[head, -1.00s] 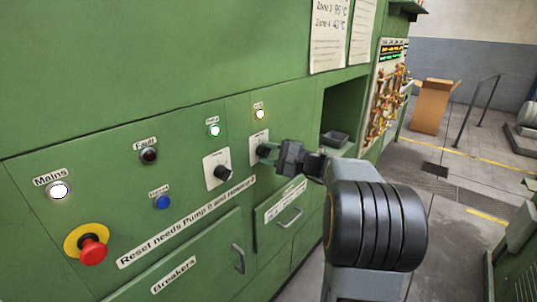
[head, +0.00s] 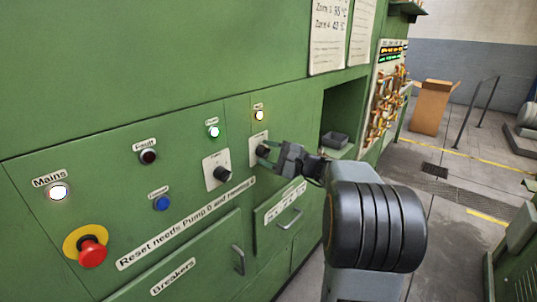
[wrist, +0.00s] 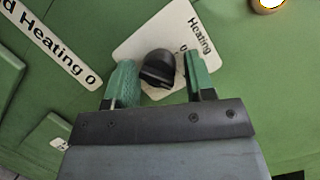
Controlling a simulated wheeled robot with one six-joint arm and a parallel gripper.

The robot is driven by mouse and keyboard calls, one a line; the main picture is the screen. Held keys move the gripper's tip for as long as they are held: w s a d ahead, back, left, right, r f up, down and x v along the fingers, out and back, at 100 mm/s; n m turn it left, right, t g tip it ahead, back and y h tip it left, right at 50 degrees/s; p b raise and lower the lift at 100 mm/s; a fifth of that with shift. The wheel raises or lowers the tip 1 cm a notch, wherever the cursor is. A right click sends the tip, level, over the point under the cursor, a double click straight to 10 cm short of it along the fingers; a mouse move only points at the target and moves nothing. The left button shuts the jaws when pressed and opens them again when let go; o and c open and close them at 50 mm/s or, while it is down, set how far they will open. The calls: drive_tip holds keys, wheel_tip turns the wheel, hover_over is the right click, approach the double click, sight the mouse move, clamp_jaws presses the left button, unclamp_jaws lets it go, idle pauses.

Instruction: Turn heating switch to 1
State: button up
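The heating switch is a black knob (wrist: 157,69) on a white plate (wrist: 150,38) marked "Heating". My gripper (wrist: 159,62) has one green finger on each side of the knob. In the wrist view a narrow gap shows at the right finger, and the left finger is very close to the knob; contact is unclear. The plate looks tilted in this view. In the head view my gripper (head: 268,155) is at the right-hand switch plate (head: 259,141), partly covering its knob. The knob's exact setting cannot be read.
A second black switch (head: 222,173) is just left. A lit yellow lamp (head: 259,115) is above the heating switch, and a lit green lamp (head: 214,132) is to its left. A red emergency button (head: 92,250) is lower left. A drawer handle (head: 290,218) juts out below.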

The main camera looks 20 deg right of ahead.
drive_tip(key=shift+o, duration=0.8)
drive_tip(key=b+v, duration=0.1)
drive_tip(key=v, duration=1.2)
drive_tip(key=shift+s+d, duration=0.25)
drive_tip(key=shift+s, duration=0.05)
drive_tip(key=shift+f, duration=0.1)
drive_tip(key=s+a+f+n+g+h+p, duration=0.1)
drive_tip(key=s+a+f+g+h, duration=0.3)
drive_tip(key=f, duration=0.3)
drive_tip(key=s+a+f+n+g+h+p, duration=0.1)
drive_tip(key=a+f+g+h, duration=0.1)
drive_tip(key=a+f+g, duration=0.4)
drive_tip(key=s+a+r+n+h+p, duration=0.4)
drive_tip(key=s+a+n+h, duration=0.2)
drive_tip(key=a+n, duration=0.4)
drive_tip(key=s+n, duration=0.1)
drive_tip(key=n, duration=0.2)
drive_tip(key=shift+r+g+h+p, duration=0.2)
drive_tip(key=shift+g+h+p, duration=0.1)
drive_tip(key=shift+h+p, duration=0.1)
